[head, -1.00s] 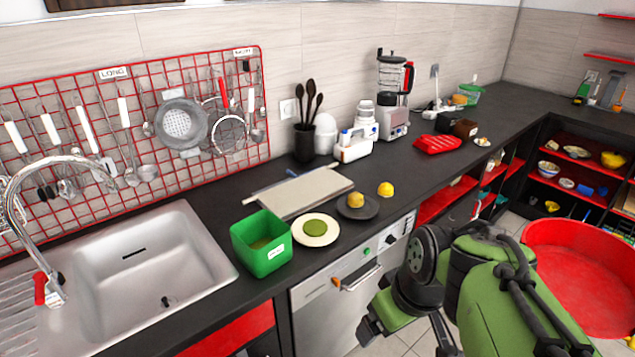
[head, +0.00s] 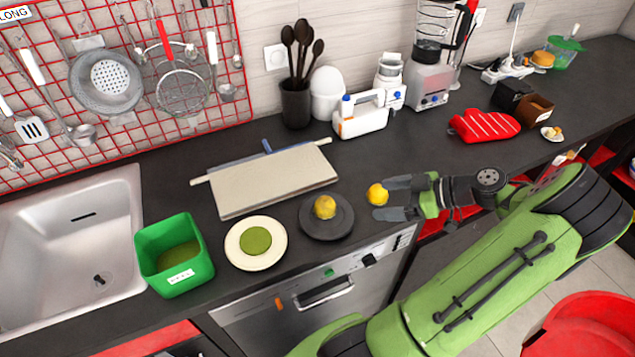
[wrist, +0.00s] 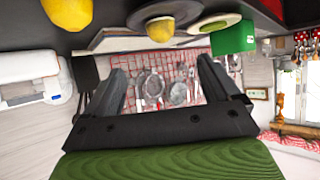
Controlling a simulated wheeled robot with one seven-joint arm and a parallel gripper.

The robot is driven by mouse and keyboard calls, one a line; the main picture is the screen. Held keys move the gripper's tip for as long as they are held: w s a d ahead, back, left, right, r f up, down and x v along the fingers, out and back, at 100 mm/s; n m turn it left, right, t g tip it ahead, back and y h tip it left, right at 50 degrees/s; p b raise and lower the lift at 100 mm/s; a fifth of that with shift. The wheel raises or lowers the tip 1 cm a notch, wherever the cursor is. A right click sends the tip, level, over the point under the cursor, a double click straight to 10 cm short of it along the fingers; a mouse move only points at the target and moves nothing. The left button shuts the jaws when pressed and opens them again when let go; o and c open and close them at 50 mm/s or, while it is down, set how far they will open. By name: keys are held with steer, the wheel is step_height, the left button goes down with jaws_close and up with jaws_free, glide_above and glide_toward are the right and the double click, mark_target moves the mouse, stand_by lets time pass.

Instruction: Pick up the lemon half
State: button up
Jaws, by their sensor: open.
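One yellow lemon piece (head: 377,194) lies on the dark counter at the tips of my gripper (head: 384,199). Another yellow lemon piece (head: 325,206) sits on a dark round plate (head: 343,228) to its left. I cannot tell from their shape which is a half. My gripper is open, with nothing between its fingers. In the wrist view the nearer lemon piece (wrist: 68,12) is at the upper left, outside the gap between the fingers (wrist: 161,68). The plate's lemon piece (wrist: 160,28) shows at the top centre.
A cream plate with a green disc (head: 236,255), a green bin (head: 205,262) and a cutting board (head: 235,205) stand left of the plate. A white appliance (head: 362,118) and a red mitt (head: 485,125) are behind. Counter is clear between mitt and gripper.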

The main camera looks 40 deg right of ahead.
steer(key=b, duration=0.1)
glide_toward(331, 203)
steer(key=x, duration=0.5)
steer(key=shift+f, duration=0.1)
steer(key=x, duration=0.5)
steer(key=shift+w+f, duration=0.1)
steer(key=shift+f, duration=0.05)
steer(key=shift+c, duration=0.4)
steer(key=c, duration=1.1)
steer(key=shift+o, duration=0.2)
